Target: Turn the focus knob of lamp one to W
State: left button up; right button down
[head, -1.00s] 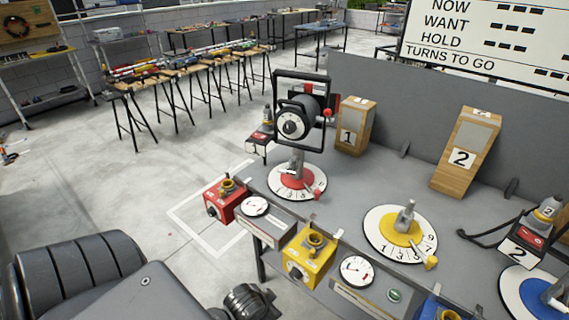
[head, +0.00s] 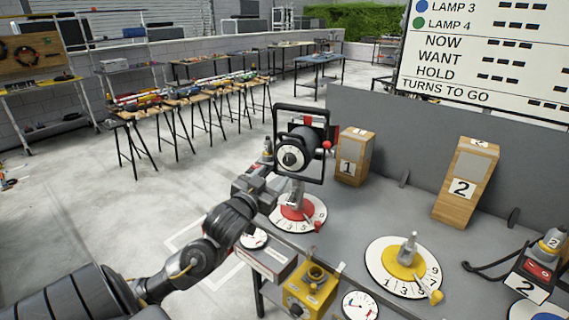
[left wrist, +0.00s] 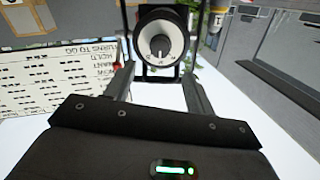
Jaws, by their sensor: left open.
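Lamp one (head: 320,138) is a black lamp in a square yoke on a post above a red-centred dial (head: 309,221). Its focus knob (head: 291,159) is a dark knob on a round white face, facing me. The knob also shows in the left wrist view (left wrist: 160,46), at the top middle between the fingers. My left gripper (head: 274,178) is open and empty, just below and left of the knob, apart from it as far as I can tell. The marks on the white face are too small to read. My right gripper is out of view.
Wooden block 1 (head: 355,157) and block 2 (head: 467,182) stand behind on the grey table. A yellow-centred dial (head: 376,271) with a post is to the right. A yellow box (head: 304,294) and gauges line the front edge. A sign board (head: 490,55) stands behind.

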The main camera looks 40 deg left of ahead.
aim_at(287, 161)
pick_arm(q)
jog(key=p+x, duration=0.2)
jog(key=x, duration=0.5)
jog(key=shift+w+a, duration=0.2)
jog(key=shift+w, duration=0.4)
jog(key=c, duration=1)
